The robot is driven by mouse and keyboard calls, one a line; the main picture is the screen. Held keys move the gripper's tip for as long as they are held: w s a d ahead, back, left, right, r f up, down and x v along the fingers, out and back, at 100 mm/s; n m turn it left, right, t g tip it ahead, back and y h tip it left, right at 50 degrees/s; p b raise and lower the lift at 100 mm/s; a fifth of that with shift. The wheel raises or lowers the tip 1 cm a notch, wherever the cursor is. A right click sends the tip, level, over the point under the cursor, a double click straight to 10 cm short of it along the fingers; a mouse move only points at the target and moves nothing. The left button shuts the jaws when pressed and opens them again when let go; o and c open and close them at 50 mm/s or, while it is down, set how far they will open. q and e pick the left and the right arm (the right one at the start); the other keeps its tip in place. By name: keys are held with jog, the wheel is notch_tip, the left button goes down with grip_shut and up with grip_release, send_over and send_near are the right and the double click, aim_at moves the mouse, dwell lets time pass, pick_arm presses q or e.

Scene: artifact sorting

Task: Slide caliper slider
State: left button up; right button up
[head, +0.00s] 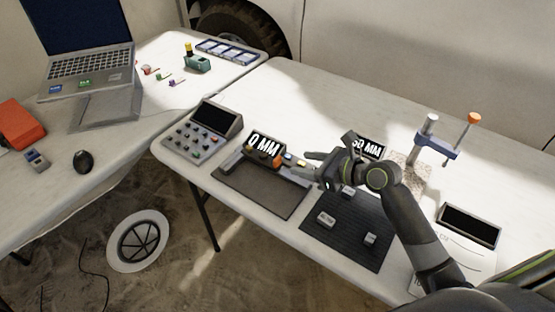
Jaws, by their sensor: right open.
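The caliper (262,163) lies along the back edge of a dark mat on the right-hand table. A sign reading "0 MM" (264,146) stands behind its left part, and a sign reading "50 MM" (370,147) stands farther right, partly hidden by my arm. A small orange part (277,159) shows on the caliper, with small yellow and blue pieces just right of it. My right gripper (312,166) is open at the caliper's right end. I cannot tell whether its fingers touch the caliper or which part is the slider. My left gripper is not in view.
A dark mat (251,192) lies in front of the caliper. A black ribbed mat (345,240) with small grey blocks lies to its right. A button console (204,133) stands left, a blue clamp stand (437,148) right. The table's back is clear.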

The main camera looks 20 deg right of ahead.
aim_at(280, 160)
jog(key=b+x, duration=0.1)
jog(key=x, duration=0.8)
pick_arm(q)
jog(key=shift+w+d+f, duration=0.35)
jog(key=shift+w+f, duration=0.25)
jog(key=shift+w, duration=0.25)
pick_arm(e)
jog(key=shift+w+a+f, duration=0.1)
jog(key=shift+w+a, duration=0.2)
jog(key=c, duration=0.7)
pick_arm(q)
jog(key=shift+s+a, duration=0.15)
pick_arm(e)
grip_shut()
